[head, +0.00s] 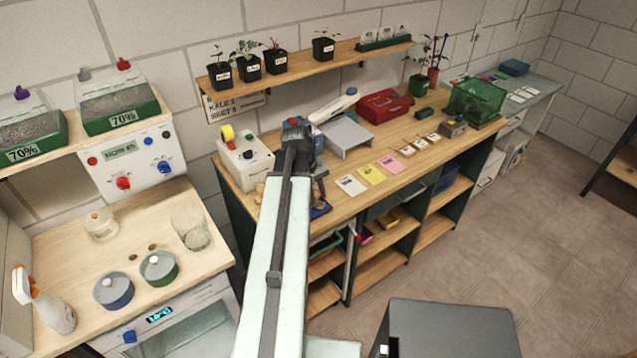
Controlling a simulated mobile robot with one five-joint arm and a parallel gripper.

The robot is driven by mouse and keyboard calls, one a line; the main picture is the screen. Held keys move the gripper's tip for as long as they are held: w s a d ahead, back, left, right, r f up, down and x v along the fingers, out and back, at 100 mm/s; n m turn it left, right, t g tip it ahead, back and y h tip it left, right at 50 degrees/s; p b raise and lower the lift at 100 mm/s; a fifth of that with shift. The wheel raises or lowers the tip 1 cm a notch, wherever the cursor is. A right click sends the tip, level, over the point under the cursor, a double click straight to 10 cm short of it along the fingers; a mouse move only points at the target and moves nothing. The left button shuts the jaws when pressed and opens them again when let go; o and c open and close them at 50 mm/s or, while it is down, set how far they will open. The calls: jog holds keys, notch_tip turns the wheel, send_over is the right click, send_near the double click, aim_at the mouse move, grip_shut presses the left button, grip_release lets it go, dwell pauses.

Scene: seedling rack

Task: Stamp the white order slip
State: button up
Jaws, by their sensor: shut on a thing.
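The white order slip (351,186) lies flat on the wooden workbench, at the left end of a row with a yellow slip (371,174) and a pink slip (390,163). My gripper (319,194) is at the end of my arm, over the bench just left of the white slip and apart from it. It is shut on the stamp, which is mostly hidden behind the arm. A dark blue pad (321,211) shows partly below the gripper, near the bench's front edge.
A white control box (243,158) stands left of my gripper.

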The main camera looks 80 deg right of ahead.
notch_tip(320, 180, up, 6)
jog(key=p, duration=0.6)
jog(key=shift+d+r, duration=0.15)
jog(key=b+x, duration=0.2)
jog(key=w+b+x, duration=0.1)
jog(key=b+x, duration=0.3)
jog(key=shift+w+a+f, duration=0.15)
jog(key=shift+a+f, duration=0.2)
jog(key=shift+f, duration=0.15)
jog(key=shift+f+b, duration=0.45)
jog(key=shift+b, duration=0.3)
dwell(0.8)
jog(key=shift+r, duration=0.1)
jog(key=p+v, duration=0.2)
jog(key=s+p+v, duration=0.1)
jog(key=p+v, duration=0.1)
jog(key=p, duration=0.1)
jog(key=p+v, duration=0.2)
jog(key=shift+s+d+r, duration=0.1)
jog(key=shift+d+r, duration=0.25)
jog(key=shift+r, duration=0.25)
jog(key=shift+f, duration=0.1)
